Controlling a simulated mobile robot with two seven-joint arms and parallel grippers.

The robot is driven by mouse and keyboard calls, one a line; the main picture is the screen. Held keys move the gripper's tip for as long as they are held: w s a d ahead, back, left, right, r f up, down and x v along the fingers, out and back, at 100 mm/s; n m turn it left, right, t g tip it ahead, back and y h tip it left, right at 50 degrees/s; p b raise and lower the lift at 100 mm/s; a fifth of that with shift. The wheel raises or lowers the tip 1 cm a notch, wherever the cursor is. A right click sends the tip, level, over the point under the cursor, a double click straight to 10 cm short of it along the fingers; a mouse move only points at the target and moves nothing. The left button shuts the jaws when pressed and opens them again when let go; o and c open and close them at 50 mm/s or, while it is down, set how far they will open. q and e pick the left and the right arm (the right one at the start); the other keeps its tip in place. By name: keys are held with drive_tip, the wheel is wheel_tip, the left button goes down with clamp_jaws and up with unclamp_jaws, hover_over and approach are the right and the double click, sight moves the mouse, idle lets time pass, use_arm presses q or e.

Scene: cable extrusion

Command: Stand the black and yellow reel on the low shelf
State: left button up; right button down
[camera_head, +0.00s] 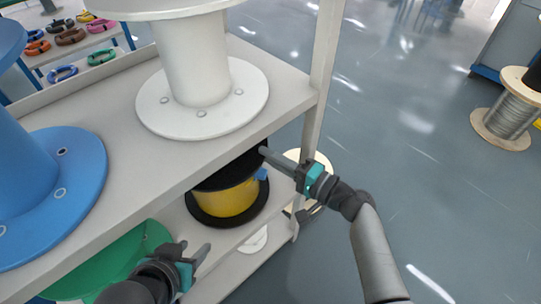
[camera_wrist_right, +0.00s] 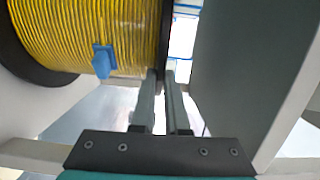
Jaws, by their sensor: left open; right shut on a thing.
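The black and yellow reel (camera_head: 229,202) is at the low shelf (camera_head: 205,243), under the upper board, its lower black flange facing down. The upper board hides its top, and I cannot tell whether it rests fully on the shelf. A blue clip (camera_wrist_right: 103,61) sits on its yellow winding in the right wrist view. My right gripper (camera_head: 268,154) is shut on the reel's black flange edge, which runs between its fingers (camera_wrist_right: 167,80) in the wrist view. My left gripper (camera_head: 194,252) is open and empty, in front of the shelf and left of the reel.
A white reel (camera_head: 202,95) and a blue reel (camera_head: 58,185) stand on the upper board (camera_head: 112,105). A green reel (camera_head: 125,262) is lower left. A shelf post (camera_head: 323,75) rises close to my right gripper. Open floor (camera_head: 410,130) lies to the right.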

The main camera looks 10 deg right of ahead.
use_arm(q)
drive_tip(key=shift+f+b, duration=0.4)
drive_tip(key=shift+b, duration=0.05)
use_arm(e)
drive_tip(key=shift+f, duration=0.35)
drive_tip(key=c, duration=0.8)
unclamp_jaws()
drive_tip(key=shift+c, duration=0.2)
use_arm(q)
drive_tip(key=s+a+g+p, duration=0.1)
drive_tip(key=s+a+g+y+p, duration=0.1)
drive_tip(key=s+a+g+p, duration=0.1)
drive_tip(key=shift+a+r, duration=0.15)
drive_tip(key=shift+r, duration=0.05)
use_arm(e)
drive_tip(key=v, duration=1.5)
use_arm(q)
drive_tip(key=shift+s, duration=0.1)
use_arm(e)
drive_tip(key=shift+s+d, duration=0.15)
